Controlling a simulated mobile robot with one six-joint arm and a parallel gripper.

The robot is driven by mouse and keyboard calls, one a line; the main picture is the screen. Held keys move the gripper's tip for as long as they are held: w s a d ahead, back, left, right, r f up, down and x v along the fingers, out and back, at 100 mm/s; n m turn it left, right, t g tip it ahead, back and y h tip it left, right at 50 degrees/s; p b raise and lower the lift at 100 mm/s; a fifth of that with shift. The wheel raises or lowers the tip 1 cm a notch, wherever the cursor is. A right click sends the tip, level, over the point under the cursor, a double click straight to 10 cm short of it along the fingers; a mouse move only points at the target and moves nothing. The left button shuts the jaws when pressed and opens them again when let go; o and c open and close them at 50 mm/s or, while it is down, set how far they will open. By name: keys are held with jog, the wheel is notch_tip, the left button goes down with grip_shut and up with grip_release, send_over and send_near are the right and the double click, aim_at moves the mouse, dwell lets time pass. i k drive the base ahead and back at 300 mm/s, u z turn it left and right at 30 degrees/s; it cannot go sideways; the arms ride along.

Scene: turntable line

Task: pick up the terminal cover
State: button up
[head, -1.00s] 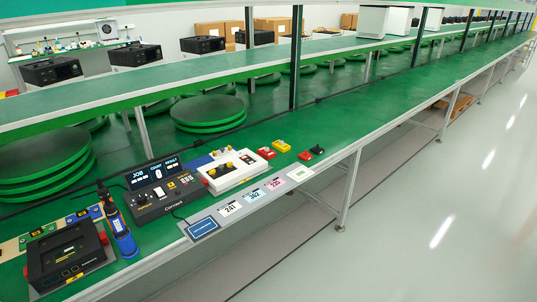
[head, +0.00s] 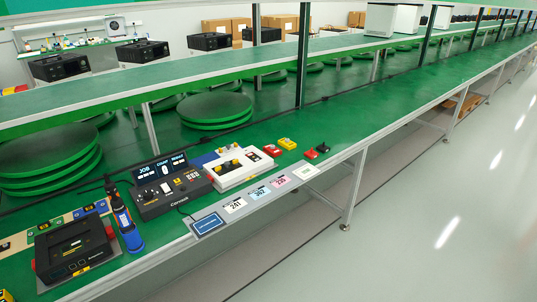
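I cannot tell for sure which piece is the terminal cover. Small parts lie on the green bench right of the white fixture: a red block (head: 273,151), a yellow block (head: 288,144), a dark red piece (head: 311,154) and a black piece (head: 323,148). Their shapes are too small to make out. The white fixture (head: 240,168) carries yellow and black parts. My gripper is not in view.
A black console with a lit display (head: 168,185) stands left of the fixture. Left of it are a blue and black handheld tool (head: 126,226) and a black device (head: 72,250). Label cards (head: 262,192) line the front edge. The bench (head: 400,110) is clear farther right.

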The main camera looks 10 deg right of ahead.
aim_at(275, 152)
jog(key=u, duration=1.05)
jog(key=k, duration=0.1)
jog(key=z, duration=2.7)
jog(key=i, duration=2.55)
jog(key=u, duration=0.05)
